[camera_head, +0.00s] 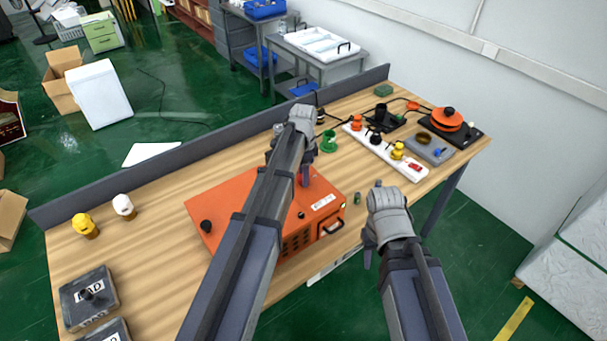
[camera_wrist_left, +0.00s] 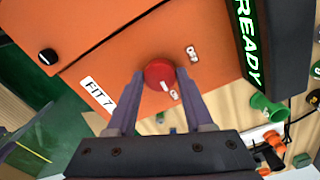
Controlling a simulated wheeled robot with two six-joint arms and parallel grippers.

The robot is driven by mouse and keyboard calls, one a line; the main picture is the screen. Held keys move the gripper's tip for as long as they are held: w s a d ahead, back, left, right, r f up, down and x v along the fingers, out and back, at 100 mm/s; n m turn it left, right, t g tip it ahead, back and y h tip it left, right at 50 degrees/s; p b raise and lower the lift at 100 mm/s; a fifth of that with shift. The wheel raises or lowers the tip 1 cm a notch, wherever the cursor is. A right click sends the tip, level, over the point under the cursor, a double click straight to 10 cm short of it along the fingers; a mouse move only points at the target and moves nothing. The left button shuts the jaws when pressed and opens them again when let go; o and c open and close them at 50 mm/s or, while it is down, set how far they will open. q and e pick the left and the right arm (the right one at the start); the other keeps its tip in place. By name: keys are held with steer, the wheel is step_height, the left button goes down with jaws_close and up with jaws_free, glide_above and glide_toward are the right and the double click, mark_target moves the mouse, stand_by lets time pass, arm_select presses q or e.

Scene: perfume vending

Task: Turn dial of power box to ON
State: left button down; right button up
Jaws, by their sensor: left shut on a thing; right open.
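The orange power box (camera_head: 240,205) sits on the wooden table, partly hidden by my left arm in the head view. Its round red dial (camera_wrist_left: 159,73) shows in the left wrist view, with a white mark at the lower edge, toward the gripper base. A small white label (camera_wrist_left: 191,54) is beside the dial; its wording is hard to read. My left gripper (camera_wrist_left: 160,84) is shut on the dial, one finger on each side. The dial is hidden in the head view. My right gripper (camera_head: 369,252) is open and empty near the table's front edge, right of the box.
A white power strip (camera_head: 408,170) with coloured plugs lies at the right, near a green spool-shaped piece (camera_head: 328,142). Yellow (camera_head: 84,224) and white (camera_head: 123,206) bulb-like pieces stand at the left. A dark panel reading READY (camera_wrist_left: 262,45) is beside the box.

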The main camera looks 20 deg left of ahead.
arm_select(q)
steer(key=shift+c, duration=1.5)
jaws_free()
steer(key=shift+r, duration=0.1)
step_height(320, 180, up, 8)
steer(key=p, duration=0.8)
steer(key=shift+f, duration=0.2)
